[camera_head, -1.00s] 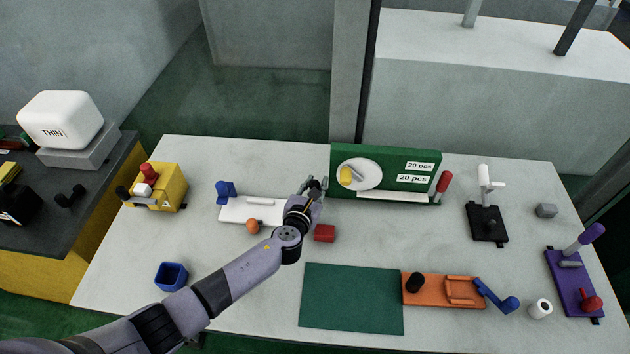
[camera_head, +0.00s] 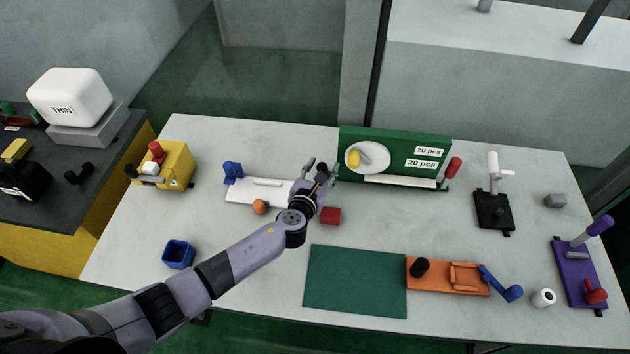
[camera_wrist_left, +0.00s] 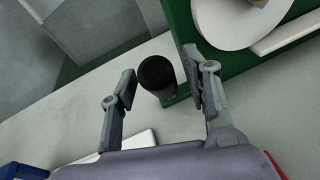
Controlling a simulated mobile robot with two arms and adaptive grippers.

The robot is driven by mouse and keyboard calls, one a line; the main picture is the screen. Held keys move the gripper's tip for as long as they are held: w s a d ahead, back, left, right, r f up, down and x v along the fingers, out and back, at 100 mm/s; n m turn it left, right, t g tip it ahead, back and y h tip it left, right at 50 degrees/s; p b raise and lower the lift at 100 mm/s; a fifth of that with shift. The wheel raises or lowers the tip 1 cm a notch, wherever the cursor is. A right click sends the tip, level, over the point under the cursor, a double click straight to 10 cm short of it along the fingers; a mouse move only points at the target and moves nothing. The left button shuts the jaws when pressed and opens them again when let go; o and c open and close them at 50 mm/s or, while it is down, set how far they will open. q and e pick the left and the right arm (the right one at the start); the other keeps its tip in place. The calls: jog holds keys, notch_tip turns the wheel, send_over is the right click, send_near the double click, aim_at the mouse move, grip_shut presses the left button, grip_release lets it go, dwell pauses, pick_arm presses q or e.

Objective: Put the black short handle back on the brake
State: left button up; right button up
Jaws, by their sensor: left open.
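My left gripper (camera_head: 320,171) is open beside the left end of the green panel (camera_head: 395,156). In the left wrist view, a short black cylindrical handle (camera_wrist_left: 157,74) stands between or just beyond the open fingertips (camera_wrist_left: 160,80), close to the panel's green base. I see a gap on both sides of it, and the fingers are not shut on it. In the head view it is mostly lost among the fingers. Another black knob (camera_head: 420,267) stands on the orange fixture (camera_head: 439,285). I cannot tell which fixture is the brake. My right gripper is not in view.
A white plate (camera_head: 240,192) with a blue block (camera_head: 233,171) lies left of my gripper. A red block (camera_head: 330,215) and an orange ball (camera_head: 260,207) are close to my wrist. The green mat (camera_head: 355,281) is bare. A yellow box (camera_head: 178,166) stands at the left.

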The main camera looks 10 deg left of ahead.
pick_arm(q)
jog(key=v, duration=1.1)
jog(key=shift+s, duration=0.1)
